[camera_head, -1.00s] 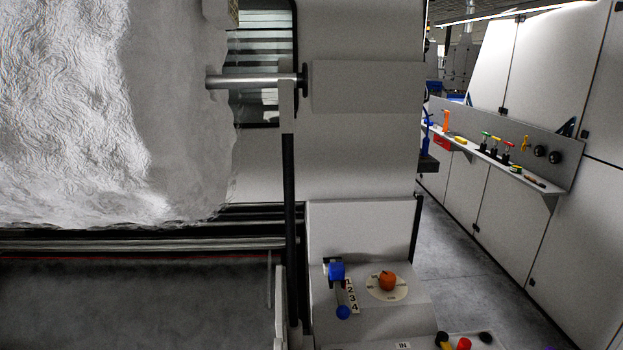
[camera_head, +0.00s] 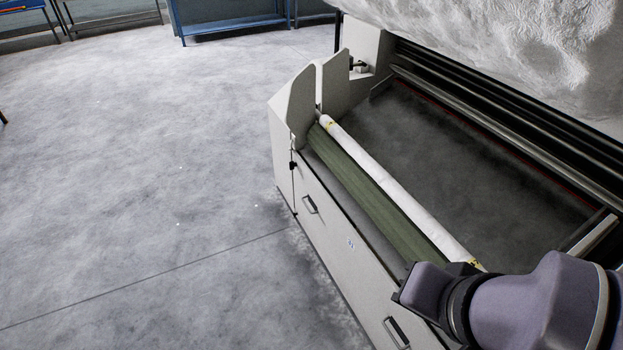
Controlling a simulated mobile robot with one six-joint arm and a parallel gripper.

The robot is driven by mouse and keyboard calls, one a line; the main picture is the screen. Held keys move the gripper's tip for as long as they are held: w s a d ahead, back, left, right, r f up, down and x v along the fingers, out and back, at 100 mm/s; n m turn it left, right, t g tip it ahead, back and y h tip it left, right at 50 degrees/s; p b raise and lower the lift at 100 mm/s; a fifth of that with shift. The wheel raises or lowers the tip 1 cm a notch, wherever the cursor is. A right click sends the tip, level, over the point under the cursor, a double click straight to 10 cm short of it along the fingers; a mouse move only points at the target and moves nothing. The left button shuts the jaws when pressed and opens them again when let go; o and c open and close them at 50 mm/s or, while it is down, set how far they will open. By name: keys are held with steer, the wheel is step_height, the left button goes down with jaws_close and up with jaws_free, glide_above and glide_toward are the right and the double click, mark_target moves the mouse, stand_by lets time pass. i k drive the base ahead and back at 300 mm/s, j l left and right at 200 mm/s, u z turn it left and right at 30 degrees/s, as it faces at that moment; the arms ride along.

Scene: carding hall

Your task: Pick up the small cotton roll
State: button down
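A long thin white roll (camera_head: 390,183) with yellow marks near its ends lies in the machine's front trough, beside a green roller (camera_head: 372,196). I cannot tell for sure that it is the small cotton roll. A large mass of white cotton (camera_head: 500,42) hangs above the trough at the upper right. My gripper's fingers are not visible.
The machine's pale front panel (camera_head: 330,240) has drawer handles and an upright end plate (camera_head: 298,100). The grey floor (camera_head: 150,170) on the left is wide and clear. A blue-framed table (camera_head: 230,25) stands at the back.

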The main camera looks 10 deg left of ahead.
mark_target(454, 251)
steer(key=i+j+z, duration=0.25)
steer(key=i+j, duration=0.25)
steer(key=i+j+z, duration=0.15)
steer(key=j, duration=0.25)
steer(key=i+j+z, duration=0.1)
steer(key=i+j, duration=0.15)
steer(key=i+j+z, duration=0.15)
steer(key=j, duration=0.3)
steer(key=i+j+z, duration=0.1)
steer(key=j, duration=0.3)
steer(key=i, duration=0.1)
